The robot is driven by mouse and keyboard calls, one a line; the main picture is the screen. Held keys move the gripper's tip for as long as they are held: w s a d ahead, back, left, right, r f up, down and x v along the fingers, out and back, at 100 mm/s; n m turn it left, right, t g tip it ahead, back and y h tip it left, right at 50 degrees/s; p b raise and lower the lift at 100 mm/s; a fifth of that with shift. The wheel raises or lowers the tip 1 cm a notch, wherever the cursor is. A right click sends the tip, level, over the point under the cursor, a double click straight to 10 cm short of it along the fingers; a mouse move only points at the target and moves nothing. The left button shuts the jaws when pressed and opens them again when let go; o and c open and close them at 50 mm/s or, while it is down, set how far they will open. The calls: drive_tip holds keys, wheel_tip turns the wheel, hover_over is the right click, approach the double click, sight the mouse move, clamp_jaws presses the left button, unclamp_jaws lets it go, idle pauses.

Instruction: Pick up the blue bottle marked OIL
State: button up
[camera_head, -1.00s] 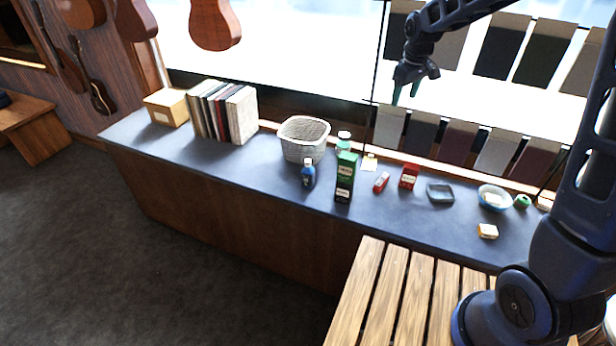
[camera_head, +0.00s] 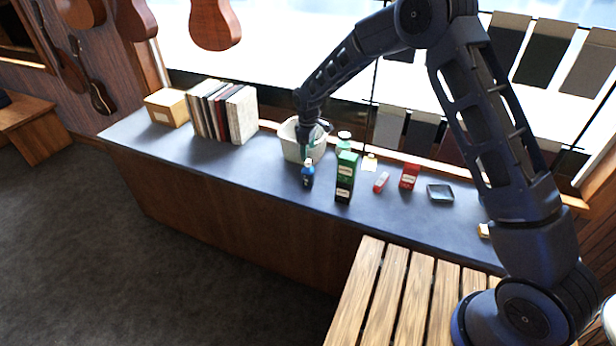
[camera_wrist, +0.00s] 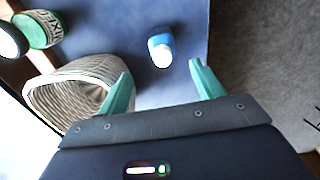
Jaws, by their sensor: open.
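The small blue bottle (camera_head: 307,175) with a white cap stands upright on the dark counter, in front of the basket. In the wrist view the blue bottle (camera_wrist: 161,48) shows from above, ahead of the fingertips and roughly midway between their lines. Its label cannot be read. My gripper (camera_head: 305,152) is above and just behind the bottle, pointing down. In the wrist view my gripper (camera_wrist: 160,69) is open, its two green fingers apart with nothing between them.
A pale woven basket (camera_wrist: 55,88) is close to the left finger. Books (camera_head: 222,112) stand further left. Counter left of the bottle is clear.

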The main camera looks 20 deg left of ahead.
sight(308, 171)
drive_tip(key=shift+s+a+f, duration=0.1)
drive_tip(key=shift+a+f, duration=0.05)
drive_tip(key=shift+f, duration=0.2)
wheel_tip(308, 171, down, 5)
drive_tip(key=shift+r, duration=0.1)
drive_tip(key=shift+s+d+f, duration=0.1)
drive_tip(key=shift+d+f, duration=0.05)
drive_tip(key=shift+f, duration=1.3)
drive_tip(key=shift+d+f, duration=0.1)
drive_tip(key=shift+f, duration=1.3)
drive_tip(key=shift+c, duration=0.5)
drive_tip(key=c, duration=1.1)
